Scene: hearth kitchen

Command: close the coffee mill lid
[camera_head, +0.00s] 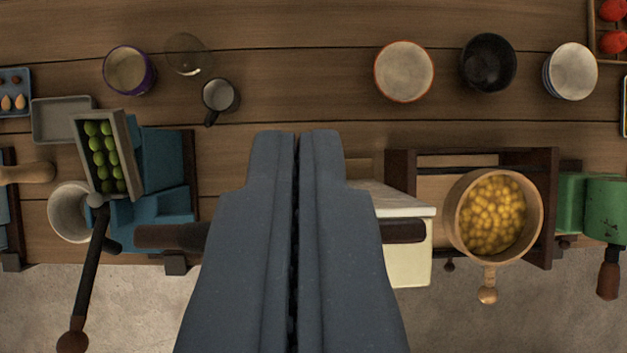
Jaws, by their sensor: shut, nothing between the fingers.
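My gripper (297,138) is shut and empty, pointing up the picture over the middle of the counter. I cannot tell for sure which thing is the coffee mill. At the left, a blue stepped body (162,160) stands by a tilted tray of green beads (121,135), with a dark crank (93,250) ending in a brown knob. At the far right, a green body (602,212) has a brown handle. A cream box (408,262) with a pale top is partly hidden behind my gripper. No lid can be made out clearly.
A round wooden vessel of yellow pieces (537,215) sits in a dark wooden frame (401,170). Bowls and cups, including a red-rimmed bowl (404,70), a black bowl (488,63) and a dark mug (219,95), stand farther back. The counter (300,75) ahead of my gripper is clear.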

